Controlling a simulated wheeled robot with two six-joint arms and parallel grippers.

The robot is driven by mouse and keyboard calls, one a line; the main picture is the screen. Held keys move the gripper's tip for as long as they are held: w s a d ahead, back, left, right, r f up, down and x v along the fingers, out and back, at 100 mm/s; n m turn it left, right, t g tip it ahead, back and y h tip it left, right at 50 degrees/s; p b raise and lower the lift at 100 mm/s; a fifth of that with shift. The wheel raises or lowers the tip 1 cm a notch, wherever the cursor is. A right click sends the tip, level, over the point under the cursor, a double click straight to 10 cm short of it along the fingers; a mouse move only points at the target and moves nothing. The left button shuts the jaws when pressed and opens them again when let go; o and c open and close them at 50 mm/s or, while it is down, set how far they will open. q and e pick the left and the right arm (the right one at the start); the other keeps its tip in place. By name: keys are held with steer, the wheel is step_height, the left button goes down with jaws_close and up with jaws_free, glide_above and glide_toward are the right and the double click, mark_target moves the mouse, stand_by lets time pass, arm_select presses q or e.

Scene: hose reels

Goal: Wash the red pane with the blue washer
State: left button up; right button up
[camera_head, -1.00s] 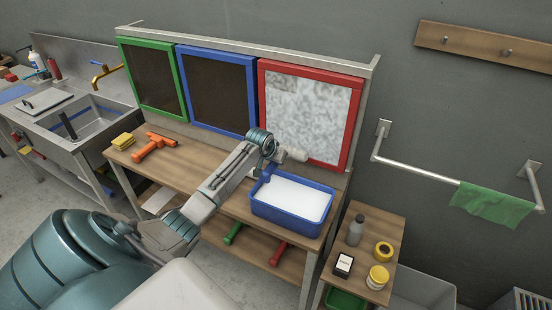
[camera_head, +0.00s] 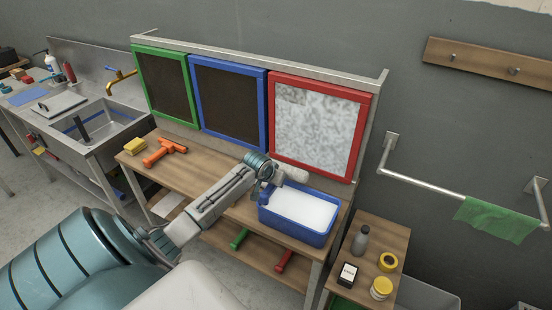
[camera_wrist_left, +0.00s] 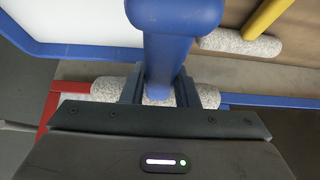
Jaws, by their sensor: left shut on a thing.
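The red pane (camera_head: 320,125) hangs at the right end of the rack, mottled whitish grey, with a browner patch near its upper left corner. My left gripper (camera_wrist_left: 158,92) is shut on the blue washer (camera_wrist_left: 172,50), and the blue handle stands between its fingers. The washer's pale fuzzy head shows on both sides of the fingers in the left wrist view. In the head view my left wrist is in front of the rack, by the back left of the blue tub (camera_head: 298,238), and mostly hides the washer. My right gripper is out of view.
The tub holds white liquid. A yellow-handled tool (camera_wrist_left: 265,20) with a fuzzy head lies beside it. The dark blue pane (camera_head: 228,100) and green pane (camera_head: 163,85) hang left. An orange tool (camera_head: 165,152) and yellow sponge (camera_head: 135,146) lie on the bench's left end.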

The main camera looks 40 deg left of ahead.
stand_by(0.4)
arm_select(q)
steer(key=w+d+r, duration=0.1)
steer(key=d+r, duration=0.3)
steer(key=r, duration=0.5)
steer(key=w+d+r, duration=0.1)
steer(key=d+r, duration=0.2)
steer(key=r, duration=0.7)
steer(key=w+d+r, duration=0.1)
steer(key=d+r, duration=0.3)
steer(key=r, duration=0.5)
steer(key=shift+w+a+f, duration=0.1)
steer(key=shift+w+a, duration=0.15)
steer(key=shift+w, duration=0.55)
steer(key=shift+w+a, duration=0.2)
steer(key=shift+w, duration=0.65)
steer(key=shift+w+a+f, duration=0.1)
steer(key=shift+w+a, duration=0.15)
steer(key=shift+w, duration=0.55)
steer(key=shift+w+a+r, duration=0.1)
steer(key=shift+w+a, duration=0.1)
steer(key=shift+w, duration=0.6)
steer(key=shift+f, duration=2.1)
